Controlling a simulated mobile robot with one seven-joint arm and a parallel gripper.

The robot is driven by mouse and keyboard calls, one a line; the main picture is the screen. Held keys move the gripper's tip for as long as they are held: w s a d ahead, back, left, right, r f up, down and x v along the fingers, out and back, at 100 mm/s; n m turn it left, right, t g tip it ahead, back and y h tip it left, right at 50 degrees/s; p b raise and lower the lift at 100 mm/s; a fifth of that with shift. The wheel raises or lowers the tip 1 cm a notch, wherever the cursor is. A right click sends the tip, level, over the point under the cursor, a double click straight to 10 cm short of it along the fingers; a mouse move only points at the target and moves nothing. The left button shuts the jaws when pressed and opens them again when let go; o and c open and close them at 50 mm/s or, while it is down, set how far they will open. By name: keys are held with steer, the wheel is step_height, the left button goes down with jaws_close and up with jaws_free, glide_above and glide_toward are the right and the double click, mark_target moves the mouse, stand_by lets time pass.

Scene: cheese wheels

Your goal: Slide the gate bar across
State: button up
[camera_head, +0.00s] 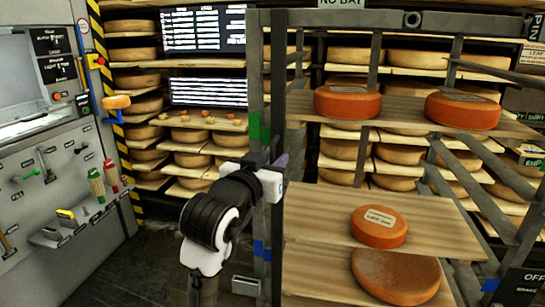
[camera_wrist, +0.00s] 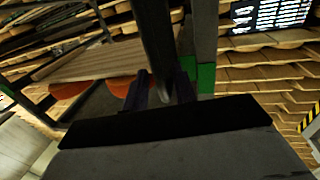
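The gate bar (camera_head: 278,85) looks like the dark upright bar at the front left of the cheese rack, beside a fixed post (camera_head: 255,70). My gripper (camera_head: 280,165) is at this bar, at about mid height, in the head view. In the wrist view the dark bar (camera_wrist: 156,35) runs down between my two fingers (camera_wrist: 165,88). The fingers are apart, one on each side of it. Whether they press on the bar is too dark to tell. Green marks (camera_wrist: 206,77) show on the uprights beside the bar. Blue marks (camera_head: 262,250) show lower down.
The rack's wooden boards (camera_head: 325,215) hold several orange cheese wheels (camera_head: 380,226) behind the bar. Shelves of cheese (camera_head: 190,137) line the back wall. A tool panel (camera_head: 60,180) stands at the left. The dark floor (camera_head: 150,270) between panel and rack is mostly clear.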

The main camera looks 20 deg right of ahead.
steer(key=shift+w+d, duration=0.2)
steer(key=shift+d, duration=0.05)
jaws_close()
